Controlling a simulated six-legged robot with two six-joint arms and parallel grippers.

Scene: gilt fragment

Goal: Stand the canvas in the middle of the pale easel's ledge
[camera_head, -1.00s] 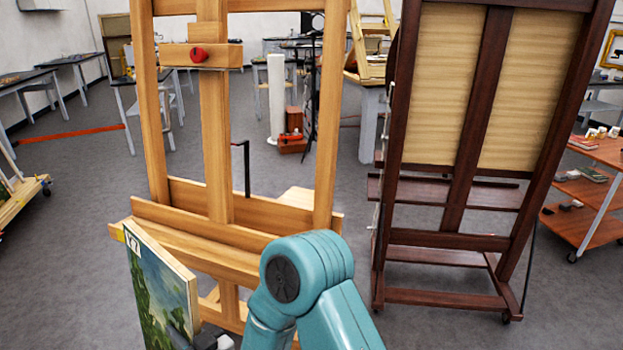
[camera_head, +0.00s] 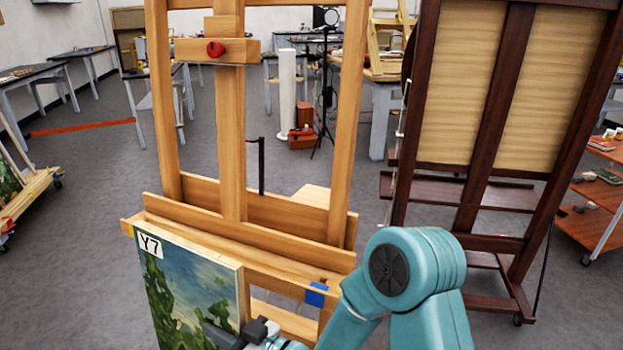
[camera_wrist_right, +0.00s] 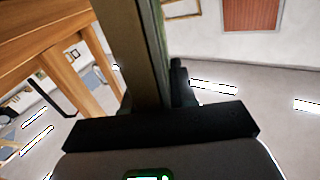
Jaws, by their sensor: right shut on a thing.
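The canvas (camera_head: 180,275), a green and blue landscape with a Y7 label in its top left corner, stands upright in front of the pale easel (camera_head: 232,150). My right gripper (camera_head: 238,332) is shut on its lower right side. In the right wrist view the canvas (camera_wrist_right: 143,50) shows edge-on between the fingers (camera_wrist_right: 170,85). The canvas top is just below the easel's ledge (camera_head: 300,250), in front of its left half. The canvas bottom is out of frame. Whether it touches the easel I cannot tell. My left gripper is not in view.
A dark easel (camera_head: 480,120) stands close on the right. A blue patch (camera_head: 316,294) is under the ledge's right part, and a yellow patch (camera_head: 127,228) at its left end. A red knob (camera_head: 215,49) is on the upper clamp. The ledge top looks clear.

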